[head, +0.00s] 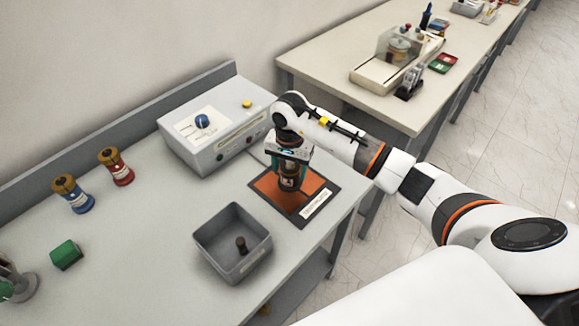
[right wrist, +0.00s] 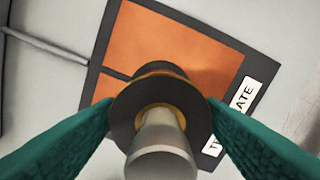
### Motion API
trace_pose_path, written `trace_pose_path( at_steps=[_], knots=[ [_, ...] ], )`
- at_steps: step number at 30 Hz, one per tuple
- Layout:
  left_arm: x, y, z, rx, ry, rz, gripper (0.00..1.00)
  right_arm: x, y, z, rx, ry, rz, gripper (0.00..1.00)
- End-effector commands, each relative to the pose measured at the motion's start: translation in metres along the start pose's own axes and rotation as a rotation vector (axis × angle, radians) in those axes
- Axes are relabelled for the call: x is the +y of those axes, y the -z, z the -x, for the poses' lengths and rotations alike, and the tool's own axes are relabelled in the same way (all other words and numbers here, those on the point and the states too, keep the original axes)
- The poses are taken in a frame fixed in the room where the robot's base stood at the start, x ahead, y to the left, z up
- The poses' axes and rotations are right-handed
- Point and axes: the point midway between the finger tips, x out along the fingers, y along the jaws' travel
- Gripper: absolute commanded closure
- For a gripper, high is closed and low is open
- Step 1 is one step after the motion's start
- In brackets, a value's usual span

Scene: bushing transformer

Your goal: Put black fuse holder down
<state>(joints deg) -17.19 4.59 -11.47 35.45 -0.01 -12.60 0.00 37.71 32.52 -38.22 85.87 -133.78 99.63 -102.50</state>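My right gripper (head: 290,170) points down over the orange plate with a dark border (head: 268,184) on the near bench. In the right wrist view its two teal fingers (right wrist: 160,118) press from both sides on the black fuse holder (right wrist: 124,112), a dark round body with a brassy ring and a pale metal stem towards the camera. In the head view the black fuse holder (head: 289,184) shows only partly below the fingers. It looks upright; I cannot tell whether its base touches the plate. My left gripper is not in view.
A grey open bin (head: 216,258) with a dark peg stands close to the plate. A grey control box (head: 198,158) is behind it. A red holder (head: 120,172), a blue holder (head: 76,200) and a green block (head: 66,255) stand left. Bench between is clear.

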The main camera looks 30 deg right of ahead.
Motion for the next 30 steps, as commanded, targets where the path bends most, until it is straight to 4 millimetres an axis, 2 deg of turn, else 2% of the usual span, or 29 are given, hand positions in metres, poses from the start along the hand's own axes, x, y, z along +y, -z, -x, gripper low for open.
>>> trace_pose_path(
  at_steps=[12, 14, 17, 24, 30],
  knots=[
    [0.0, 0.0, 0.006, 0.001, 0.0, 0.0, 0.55, 0.0, 0.001, 0.005, 0.002, 0.0, 0.001, 0.31],
    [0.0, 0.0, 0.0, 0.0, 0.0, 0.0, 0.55, 0.001, -0.001, 0.009, -0.002, -0.003, 0.001, 0.31],
    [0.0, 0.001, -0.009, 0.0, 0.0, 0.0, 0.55, 0.001, -0.002, 0.026, -0.006, -0.004, 0.002, 0.31],
    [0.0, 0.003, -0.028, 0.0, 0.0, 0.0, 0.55, 0.001, -0.001, 0.079, -0.005, -0.004, 0.002, 0.31],
    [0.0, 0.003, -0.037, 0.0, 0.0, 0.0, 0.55, 0.001, -0.001, 0.111, -0.002, -0.002, 0.0, 0.31]
  ],
)
